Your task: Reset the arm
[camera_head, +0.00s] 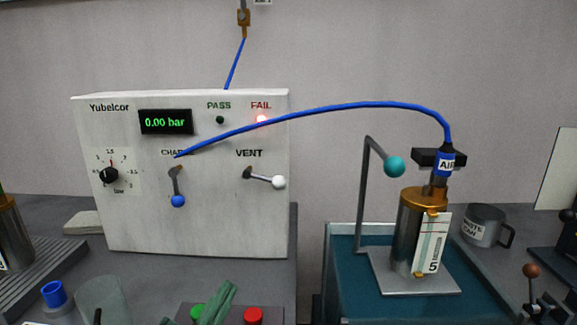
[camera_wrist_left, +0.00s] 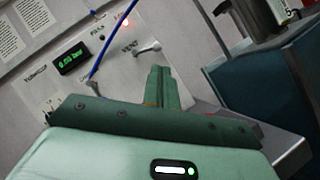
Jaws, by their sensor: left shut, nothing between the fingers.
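My left gripper (camera_head: 221,297) shows at the bottom of the head view as green fingers, shut and empty. Its closed fingers (camera_wrist_left: 161,86) also show in the left wrist view, apart from the test panel (camera_head: 120,220). The fingers partly cover a small box with a green button (camera_head: 197,312) and a red button (camera_head: 253,315). The panel reads 0.00 bar, and its FAIL lamp (camera_head: 262,119) is lit red. The charge lever (camera_head: 177,188) points down and the vent lever (camera_head: 264,179) points right. My right gripper is out of view.
A blue hose (camera_head: 375,103) arches from the panel to the AIR connector (camera_head: 445,163) above a metal cylinder (camera_head: 411,235) on the teal-topped stand. A bent arm with a teal ball (camera_head: 394,167) stands beside it. A mug (camera_head: 483,226) is at right; a glass (camera_head: 103,298) is front left.

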